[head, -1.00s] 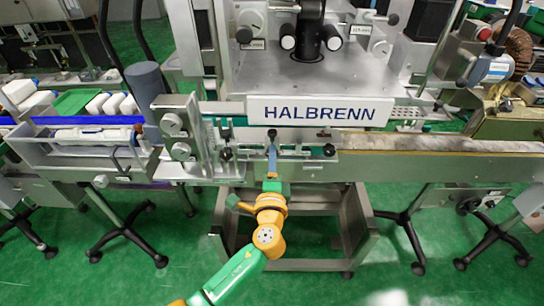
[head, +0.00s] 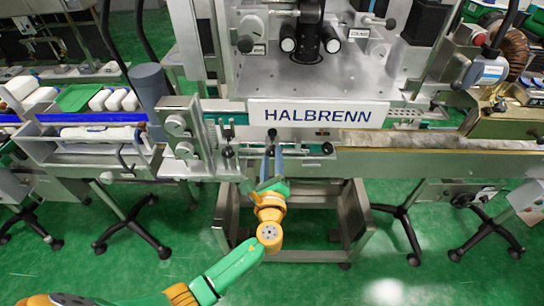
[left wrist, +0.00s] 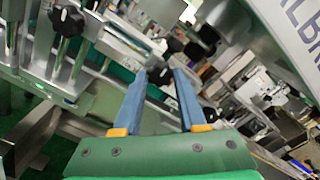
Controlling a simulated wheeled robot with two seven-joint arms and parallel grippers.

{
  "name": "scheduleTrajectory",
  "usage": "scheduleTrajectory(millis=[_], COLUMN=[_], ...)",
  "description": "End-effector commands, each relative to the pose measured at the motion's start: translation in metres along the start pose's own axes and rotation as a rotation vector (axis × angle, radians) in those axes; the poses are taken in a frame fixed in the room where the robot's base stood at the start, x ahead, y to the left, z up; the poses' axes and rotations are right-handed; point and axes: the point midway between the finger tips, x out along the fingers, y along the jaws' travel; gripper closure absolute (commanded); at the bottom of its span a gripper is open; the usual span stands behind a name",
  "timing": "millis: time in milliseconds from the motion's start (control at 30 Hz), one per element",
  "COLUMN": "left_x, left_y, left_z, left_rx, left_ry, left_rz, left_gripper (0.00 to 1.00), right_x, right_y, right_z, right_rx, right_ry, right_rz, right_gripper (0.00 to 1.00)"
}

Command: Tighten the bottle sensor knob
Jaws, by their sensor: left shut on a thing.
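The bottle sensor knob (head: 272,133) is a small black knob at the front edge of the conveyor, below the HALBRENN sign. In the left wrist view the black knob (left wrist: 160,76) sits between the tips of my two blue-grey fingers. My left gripper (head: 272,148) reaches up to it from the front and is shut on it; the left gripper (left wrist: 161,80) shows the fingers spread by the knob's width. The sensor behind the knob is too small to make out. My right gripper is not in view.
Other black knobs stand on the rail to the left (head: 228,152) and right (head: 327,148). A metal block with round dials (head: 178,135) stands further left. The HALBRENN sign (head: 318,113) hangs just above the gripper. The green floor in front is mostly clear.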

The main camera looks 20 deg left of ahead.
Motion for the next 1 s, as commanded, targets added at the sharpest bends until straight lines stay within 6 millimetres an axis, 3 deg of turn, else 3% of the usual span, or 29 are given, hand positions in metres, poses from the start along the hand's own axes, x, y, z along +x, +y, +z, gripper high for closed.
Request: scheduleTrajectory(millis=[700, 733, 800, 1000], left_x=[-0.0001, -0.0001, -0.0001, 0.0000], left_y=[0.0008, 0.0008, 0.0007, 0.0004], left_z=[-0.0007, -0.0007, -0.0006, -0.0003], left_rx=[0.066, 0.066, 0.066, 0.065], left_ry=[0.001, 0.001, 0.001, 0.001], left_rz=[0.001, 0.001, 0.001, 0.000], left_gripper=[1.00, 0.51, 0.32, 0.29], right_x=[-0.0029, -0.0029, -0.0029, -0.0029], right_y=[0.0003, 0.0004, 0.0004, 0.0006], right_z=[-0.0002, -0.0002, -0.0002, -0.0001], right_rx=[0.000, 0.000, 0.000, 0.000], right_ry=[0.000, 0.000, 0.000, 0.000], right_rz=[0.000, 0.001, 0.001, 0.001], right_gripper=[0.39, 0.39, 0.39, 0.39])
